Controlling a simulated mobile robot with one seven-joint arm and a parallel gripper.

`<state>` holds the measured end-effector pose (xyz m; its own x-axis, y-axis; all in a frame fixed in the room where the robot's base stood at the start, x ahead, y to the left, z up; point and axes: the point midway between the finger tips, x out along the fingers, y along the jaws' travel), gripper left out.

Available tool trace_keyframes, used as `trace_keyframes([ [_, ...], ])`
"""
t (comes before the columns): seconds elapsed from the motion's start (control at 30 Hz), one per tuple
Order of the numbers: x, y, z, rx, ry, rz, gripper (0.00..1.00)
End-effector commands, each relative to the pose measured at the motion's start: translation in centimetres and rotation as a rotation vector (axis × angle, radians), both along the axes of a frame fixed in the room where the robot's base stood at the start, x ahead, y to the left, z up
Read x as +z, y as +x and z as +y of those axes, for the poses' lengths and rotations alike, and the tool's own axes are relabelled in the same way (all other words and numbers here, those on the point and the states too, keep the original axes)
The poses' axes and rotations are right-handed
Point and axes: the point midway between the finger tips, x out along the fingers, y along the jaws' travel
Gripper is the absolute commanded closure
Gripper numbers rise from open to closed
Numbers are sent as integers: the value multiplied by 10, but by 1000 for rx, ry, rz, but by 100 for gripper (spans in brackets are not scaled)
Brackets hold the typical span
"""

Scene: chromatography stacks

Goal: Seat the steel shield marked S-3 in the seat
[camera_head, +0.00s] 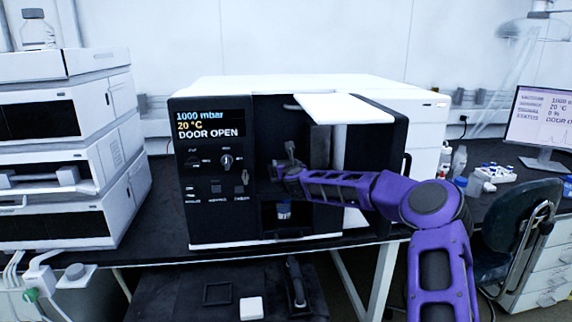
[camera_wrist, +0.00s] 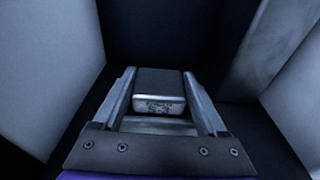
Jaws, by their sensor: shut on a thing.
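My gripper (camera_wrist: 158,76) is inside the dark chamber of the instrument (camera_head: 215,215), whose display reads DOOR OPEN. In the wrist view its two fingers are closed on a grey steel block (camera_wrist: 160,83), taken to be the shield. In the head view my gripper (camera_head: 282,168) is small and dark at the chamber opening, and the block cannot be made out clearly. I cannot make out the seat in either view.
A small vial with a blue band (camera_head: 284,211) stands low in the chamber opening. Pale chamber walls (camera_wrist: 45,75) flank my gripper. The white-topped door (camera_head: 338,108) is open. A black frame (camera_head: 217,293), a white block (camera_head: 251,308) and a dark tool (camera_head: 296,283) lie on the lower surface.

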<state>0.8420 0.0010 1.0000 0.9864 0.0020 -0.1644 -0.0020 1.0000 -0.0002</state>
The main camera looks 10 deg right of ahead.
Motion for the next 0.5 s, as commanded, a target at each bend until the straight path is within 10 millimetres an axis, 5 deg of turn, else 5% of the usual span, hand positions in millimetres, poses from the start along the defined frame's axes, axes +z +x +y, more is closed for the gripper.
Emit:
trace_keyframes([
  [0.27, -3, 0, 0, 0, 0, -1, 95],
  [0.3, -3, 0, 0, 0, 0, -1, 22],
  [0.43, -3, 0, 0, 0, 0, -1, 0],
  [0.5, -3, 0, 0, 0, 0, -1, 0],
])
